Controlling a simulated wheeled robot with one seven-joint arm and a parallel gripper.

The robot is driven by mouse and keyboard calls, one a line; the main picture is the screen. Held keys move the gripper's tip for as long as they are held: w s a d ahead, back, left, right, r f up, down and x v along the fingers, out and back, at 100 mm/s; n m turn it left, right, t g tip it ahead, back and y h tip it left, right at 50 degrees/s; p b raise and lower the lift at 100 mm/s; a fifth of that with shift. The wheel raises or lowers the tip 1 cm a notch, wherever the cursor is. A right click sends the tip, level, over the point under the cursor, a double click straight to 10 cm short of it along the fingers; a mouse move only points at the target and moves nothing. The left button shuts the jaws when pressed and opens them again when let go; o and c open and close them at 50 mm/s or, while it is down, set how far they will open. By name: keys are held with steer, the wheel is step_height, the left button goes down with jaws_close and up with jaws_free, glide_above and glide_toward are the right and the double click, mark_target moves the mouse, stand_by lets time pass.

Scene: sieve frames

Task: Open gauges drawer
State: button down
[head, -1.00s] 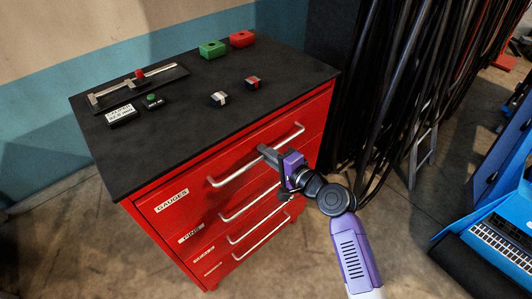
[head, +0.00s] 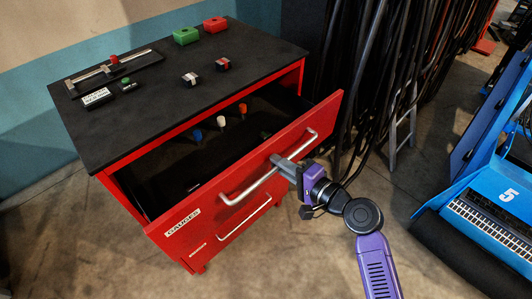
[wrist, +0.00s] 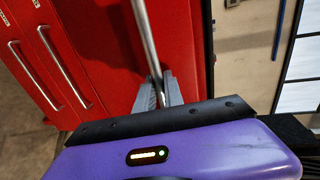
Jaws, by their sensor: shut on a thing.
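The gauges drawer (head: 228,190) is the top drawer of a red cabinet, with a white label reading GAUGES at its left. It stands well out from the cabinet, and its dark inside shows. My gripper (head: 285,163) is shut on the drawer's silver bar handle (head: 247,190), right of the handle's middle. In the wrist view the handle (wrist: 146,40) runs down between my two grey fingers (wrist: 158,92). Inside the drawer are small pieces with orange, white and blue tops (head: 221,121). The drawer's front part is partly hidden behind its front panel.
The black cabinet top (head: 150,110) bears a caliper (head: 110,70), a green block (head: 186,35), a red block (head: 215,24) and several small items. Black hanging cables (head: 385,80) are close on the right. A blue machine (head: 490,215) stands far right. Floor is clear in front.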

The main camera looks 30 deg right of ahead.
steer(key=shift+f+v, duration=0.2)
steer(key=shift+v, duration=0.7)
steer(key=shift+f+v, duration=0.15)
steer(key=shift+v, duration=0.75)
steer(key=c, duration=1.8)
jaws_free()
steer(key=shift+o, duration=0.2)
steer(key=b+v, duration=0.1)
steer(key=v, duration=0.7)
steer(key=shift+b, duration=0.4)
steer(key=shift+f, duration=0.1)
